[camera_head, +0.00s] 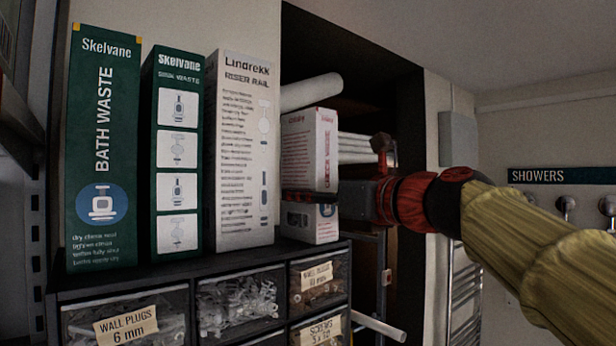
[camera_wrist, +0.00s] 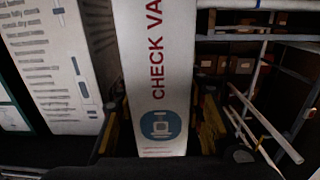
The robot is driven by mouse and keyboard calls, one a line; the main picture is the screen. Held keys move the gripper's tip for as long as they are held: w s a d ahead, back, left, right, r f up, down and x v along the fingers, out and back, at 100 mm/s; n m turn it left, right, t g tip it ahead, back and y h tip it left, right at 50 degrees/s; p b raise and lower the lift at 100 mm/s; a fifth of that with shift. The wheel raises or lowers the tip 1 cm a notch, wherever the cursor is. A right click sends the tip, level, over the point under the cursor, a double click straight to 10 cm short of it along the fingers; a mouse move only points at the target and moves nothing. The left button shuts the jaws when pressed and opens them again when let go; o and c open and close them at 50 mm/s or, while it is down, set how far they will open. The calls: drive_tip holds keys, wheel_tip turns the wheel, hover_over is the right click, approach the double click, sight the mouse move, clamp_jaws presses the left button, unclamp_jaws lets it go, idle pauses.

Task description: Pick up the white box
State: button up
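The white box with red lettering, a check valve box (camera_head: 311,150), stands upright on top of the drawer cabinet, at the right end of a row of boxes. My gripper (camera_head: 312,198) reaches in from the right at the box's lower half, with one dark finger across its printed face. In the wrist view the box (camera_wrist: 160,60) shows its "CHECK VA" lettering and blue round emblem between my two fingers, one on each side. Whether the fingers press on the box is too dark to tell. The box's base appears to be on the cabinet.
A whitish Lindrekk riser rail box (camera_head: 243,150) stands close on the left, then green sink waste (camera_head: 178,60) and bath waste boxes (camera_head: 103,140). The drawer cabinet (camera_head: 190,272) is below. White pipes (camera_head: 312,92) lie in the dark shelf behind.

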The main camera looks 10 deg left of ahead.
drive_tip(key=c, duration=0.6)
drive_tip(key=shift+c, duration=0.7)
drive_tip(key=shift+r, duration=0.2)
